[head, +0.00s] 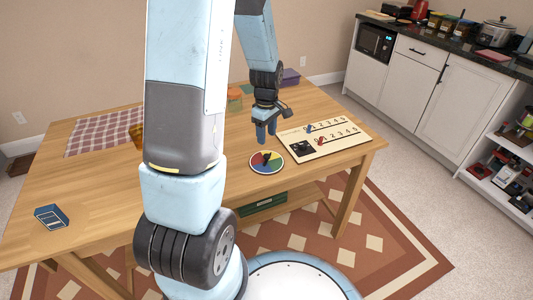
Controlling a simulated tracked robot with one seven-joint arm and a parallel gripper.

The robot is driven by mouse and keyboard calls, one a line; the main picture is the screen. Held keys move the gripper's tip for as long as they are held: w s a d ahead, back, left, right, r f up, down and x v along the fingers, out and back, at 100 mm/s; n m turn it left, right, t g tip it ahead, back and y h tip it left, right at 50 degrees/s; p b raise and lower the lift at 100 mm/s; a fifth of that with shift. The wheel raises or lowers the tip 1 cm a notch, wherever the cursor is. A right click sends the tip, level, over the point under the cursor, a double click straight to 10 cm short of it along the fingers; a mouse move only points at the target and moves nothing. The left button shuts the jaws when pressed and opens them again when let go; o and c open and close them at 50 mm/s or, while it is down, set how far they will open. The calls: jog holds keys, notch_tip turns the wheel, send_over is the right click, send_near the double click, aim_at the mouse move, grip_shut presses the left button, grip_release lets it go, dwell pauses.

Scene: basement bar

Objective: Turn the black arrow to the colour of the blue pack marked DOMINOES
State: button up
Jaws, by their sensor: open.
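A round spinner disc (257,168) with coloured sectors, among them yellow, red, green and blue, lies on the wooden table near its front edge. The black arrow (267,158) is on the disc; it is too small here to tell which sector its tip points to. My gripper (266,138) is open and empty, with its blue fingers pointing down, just above and behind the disc in the picture. A blue pack (52,217) lies at the table's left front, far from my gripper; its lettering is too small to read.
A cream score board (325,141) with numbers, small red and blue pieces and a black square lies right of the disc. A checked cloth (100,133), an orange-brown bowl (137,134) and a purple box (290,77) are farther back. The table's left front is mostly clear.

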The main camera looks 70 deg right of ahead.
aim_at(266, 155)
notch_tip(266, 155, down, 9)
jog(key=shift+f, duration=0.1)
dwell(0.4)
jog(key=shift+c, duration=0.3)
grip_shut()
